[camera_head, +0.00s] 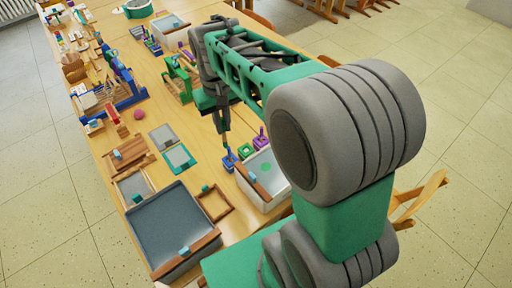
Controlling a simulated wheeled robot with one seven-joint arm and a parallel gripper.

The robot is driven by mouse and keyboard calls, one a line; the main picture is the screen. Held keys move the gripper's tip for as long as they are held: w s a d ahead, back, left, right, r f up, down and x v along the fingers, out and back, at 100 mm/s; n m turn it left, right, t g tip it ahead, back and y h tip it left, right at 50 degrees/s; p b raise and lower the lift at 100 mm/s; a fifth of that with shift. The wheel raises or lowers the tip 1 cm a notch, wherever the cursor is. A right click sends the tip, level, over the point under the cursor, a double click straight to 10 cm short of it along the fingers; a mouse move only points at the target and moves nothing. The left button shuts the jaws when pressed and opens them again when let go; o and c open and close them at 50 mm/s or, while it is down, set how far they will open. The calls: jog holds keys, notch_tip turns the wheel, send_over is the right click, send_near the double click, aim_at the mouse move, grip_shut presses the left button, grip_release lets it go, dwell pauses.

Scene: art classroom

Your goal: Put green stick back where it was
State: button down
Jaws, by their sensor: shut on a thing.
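My gripper (222,124) points down over the right side of the long table. It is shut on a thin stick that I take to be the green stick; it is mostly hidden between the fingers and its colour is hard to make out. Below the fingertips stand a small blue cup (229,161), a small green cup (245,151) and a small purple cup (260,143) with a purple stick upright in it. The gripper is nearest to the blue cup. I cannot tell whether the stick's lower end touches that cup.
A pale bin (282,190) with a wooden bar stands close to the cups. A wooden frame (215,203), a large grey tray (172,228) and a green-framed panel (179,158) lie nearby. A green stand (180,80) and wooden looms crowd the far table. Bare tabletop (195,135) shows left of the gripper.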

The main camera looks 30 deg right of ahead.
jog(key=w+d+f+n+b, duration=0.3)
jog(key=w+d+f+b, duration=0.5)
jog(key=d+f+b, duration=0.4)
notch_tip(320, 180, down, 11)
jog(key=a+p, duration=0.1)
jog(key=shift+a, duration=0.4)
jog(key=c, duration=1.5)
grip_release()
jog(key=shift+r+p, duration=0.15)
jog(key=shift+p, duration=0.15)
notch_tip(320, 180, up, 13)
jog(key=s+a+f+m+t, duration=0.1)
jog(key=s+a, duration=0.2)
jog(key=s, duration=0.3)
jog(key=s+a+f+m+t, duration=0.1)
jog(key=s+a, duration=0.3)
jog(key=s, duration=0.2)
jog(key=s+a+f+m+t, duration=0.1)
jog(key=s+a, duration=0.3)
jog(key=s, duration=0.2)
